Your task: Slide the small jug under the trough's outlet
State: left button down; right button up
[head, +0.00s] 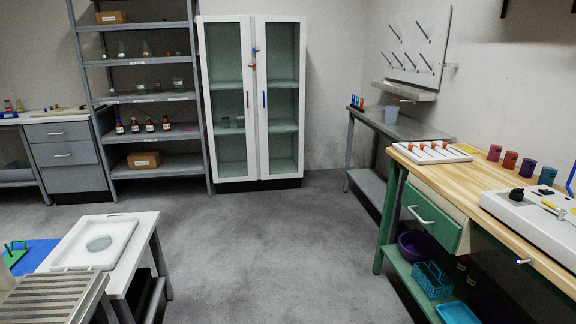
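The small jug (391,115) looks pale blue and translucent. It stands upright on a grey metal side table (420,126) against the right wall, below the left part of the trough. The trough (408,91) is a grey metal channel under a wall-mounted drying board (415,45) with several dark pegs. The outlet is too small to make out, so I cannot tell whether the jug is directly under it. Neither of my grippers is in view.
A wooden-topped bench (470,185) with a white peg tray (432,152) stands nearer at right. A glass-door cabinet (253,100) and shelving are at the back. A white table (140,235) is at lower left. The grey floor (265,235) between is clear.

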aim_at(391, 113)
jog(key=i, duration=1.6)
jog(key=i+z, duration=0.15)
jog(key=i, duration=0.35)
jog(key=i+z, duration=0.2)
jog(key=i, duration=0.3)
jog(key=i+j+z, duration=0.15)
jog(key=i, duration=0.3)
jog(key=i+j+z, duration=0.15)
jog(key=i, duration=0.35)
jog(key=i+j+z, duration=0.2)
jog(key=i, duration=0.25)
